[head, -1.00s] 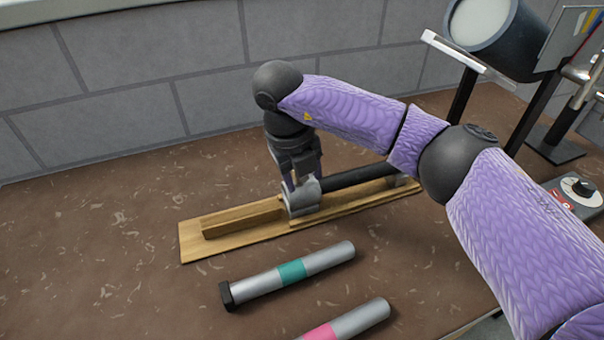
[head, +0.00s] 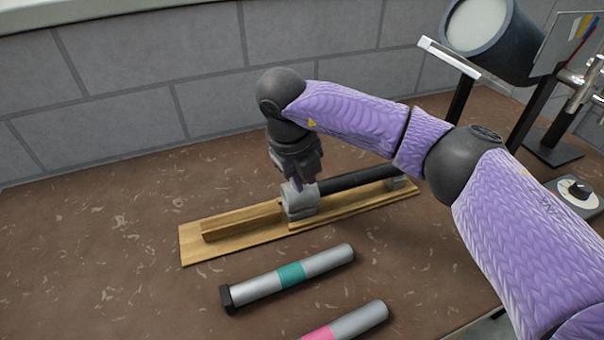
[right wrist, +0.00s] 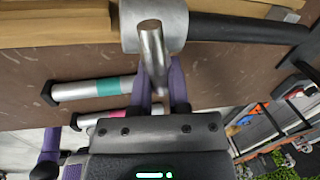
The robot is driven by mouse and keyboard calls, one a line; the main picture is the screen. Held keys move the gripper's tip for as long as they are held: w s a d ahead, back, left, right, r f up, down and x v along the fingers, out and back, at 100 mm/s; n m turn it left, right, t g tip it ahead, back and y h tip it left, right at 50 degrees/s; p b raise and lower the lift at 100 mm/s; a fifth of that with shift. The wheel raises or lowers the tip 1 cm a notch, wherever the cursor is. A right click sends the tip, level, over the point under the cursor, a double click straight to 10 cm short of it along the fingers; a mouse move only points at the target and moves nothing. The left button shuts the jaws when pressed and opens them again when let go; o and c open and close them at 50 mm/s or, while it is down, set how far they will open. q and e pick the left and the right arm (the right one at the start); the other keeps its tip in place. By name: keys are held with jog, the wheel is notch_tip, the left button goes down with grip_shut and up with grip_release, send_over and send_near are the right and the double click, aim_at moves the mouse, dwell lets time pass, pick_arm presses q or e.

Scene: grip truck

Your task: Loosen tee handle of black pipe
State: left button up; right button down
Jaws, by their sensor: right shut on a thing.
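The black pipe (head: 355,177) lies along a wooden board (head: 215,245) near the wall, and it also shows in the right wrist view (right wrist: 245,28). A grey metal clamp (head: 299,204) sits around its left end. The tee handle (right wrist: 152,50), a short steel bar, sticks out from the clamp toward the camera in the right wrist view. My right gripper (right wrist: 162,85) is shut on this bar, with one purple finger on each side. In the head view my right gripper (head: 306,183) is tilted above the clamp and hides most of the handle. My left gripper is not in view.
A silver tube with a teal band (head: 290,275) and one with a pink band (head: 345,322) lie in front of the board. A dark cylinder on a stand (head: 480,38) and a knob box (head: 575,195) are at the right. The table's left side is clear.

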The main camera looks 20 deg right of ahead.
jog(key=n, duration=0.3)
jog(key=shift+w+d+n+t+p, duration=0.15)
jog(key=shift+d+n+t+p, duration=0.1)
jog(key=shift+n+t+p, duration=0.1)
jog(key=n, duration=0.2)
jog(key=shift+w+d+n+y, duration=0.15)
jog(key=shift+d+n+y, duration=0.05)
jog(key=shift+n+y, duration=0.2)
jog(key=n, duration=0.2)
jog(key=shift+w+d+n+t, duration=0.1)
jog(key=shift+w+n+t, duration=0.05)
jog(key=shift+n+t, duration=0.2)
jog(key=n, duration=0.1)
jog(key=n+y, duration=0.1)
jog(key=n, duration=0.1)
jog(key=shift+w, duration=0.25)
jog(key=shift+w+d+n, duration=0.1)
jog(key=shift+w+n, duration=0.05)
jog(key=shift+n, duration=0.85)
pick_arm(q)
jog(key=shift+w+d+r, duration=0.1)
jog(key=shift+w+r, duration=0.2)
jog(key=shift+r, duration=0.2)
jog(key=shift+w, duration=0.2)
pick_arm(e)
jog(key=shift+n, duration=0.3)
